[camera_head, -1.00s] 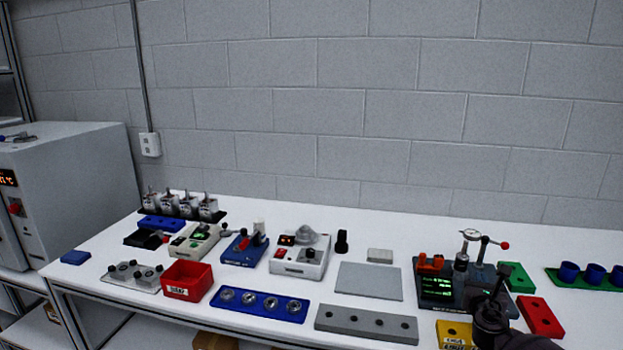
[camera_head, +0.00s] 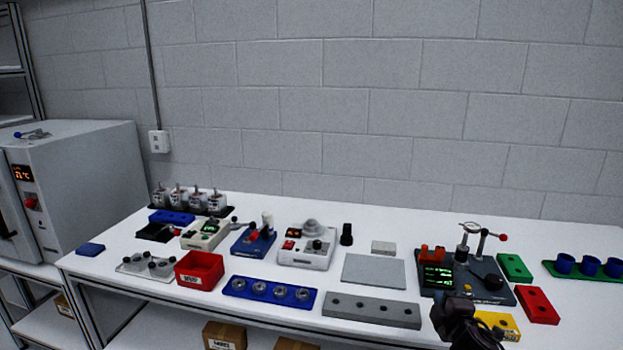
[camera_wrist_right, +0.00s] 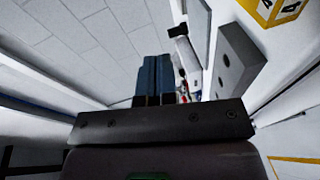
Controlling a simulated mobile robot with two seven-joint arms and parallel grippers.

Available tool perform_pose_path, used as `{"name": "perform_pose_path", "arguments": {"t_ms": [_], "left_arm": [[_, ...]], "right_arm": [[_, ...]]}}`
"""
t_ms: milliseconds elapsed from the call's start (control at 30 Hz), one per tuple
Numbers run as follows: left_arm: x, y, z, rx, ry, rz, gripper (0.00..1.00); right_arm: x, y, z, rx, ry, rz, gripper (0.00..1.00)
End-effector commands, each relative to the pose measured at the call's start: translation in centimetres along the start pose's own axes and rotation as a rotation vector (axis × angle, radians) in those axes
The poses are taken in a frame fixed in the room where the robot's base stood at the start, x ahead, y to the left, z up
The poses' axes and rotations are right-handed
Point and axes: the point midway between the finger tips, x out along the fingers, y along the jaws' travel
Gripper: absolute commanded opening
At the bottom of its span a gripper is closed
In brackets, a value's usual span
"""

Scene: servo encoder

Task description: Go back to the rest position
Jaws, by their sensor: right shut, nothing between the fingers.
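My right gripper (camera_head: 456,304) is at the front edge of the white table, low in the right half of the head view, in front of the dark test station. In the right wrist view its fingers (camera_wrist_right: 153,78) are together, with nothing between them. It stands just left of a yellow block (camera_head: 499,325) and partly hides the area there. My left gripper is not in view.
The white table (camera_head: 130,262) holds a grey plate with holes (camera_head: 371,309), a blue tray with rings (camera_head: 269,292), a red bin (camera_head: 199,269), a dark station (camera_head: 492,296) and green and red blocks. A white oven (camera_head: 85,185) stands at the left. Boxes lie below.

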Motion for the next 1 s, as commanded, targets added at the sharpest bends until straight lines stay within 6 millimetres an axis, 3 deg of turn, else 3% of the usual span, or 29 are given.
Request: {"name": "perform_pose_path", "arguments": {"t_ms": [33,200,400,600,800,1000], "left_arm": [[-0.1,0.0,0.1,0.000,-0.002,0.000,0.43],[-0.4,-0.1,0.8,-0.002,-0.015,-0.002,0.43],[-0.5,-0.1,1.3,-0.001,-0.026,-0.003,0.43],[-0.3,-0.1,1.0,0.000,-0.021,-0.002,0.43],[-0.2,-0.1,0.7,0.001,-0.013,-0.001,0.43],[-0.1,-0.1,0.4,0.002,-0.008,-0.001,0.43]], "right_arm": [[-1.9,-1.8,-0.9,0.155,0.026,-0.030,0.00],[-7.8,-5.9,-2.8,0.618,0.067,-0.116,0.00],[-14.8,-9.7,-3.3,1.006,0.043,-0.190,0.00],[-21.7,-13.4,-2.3,1.224,-0.043,-0.234,0.00],[-28.0,-17.8,-0.4,1.303,-0.182,-0.271,0.00],[-31.7,-20.8,0.6,1.321,-0.270,-0.309,0.00]]}}
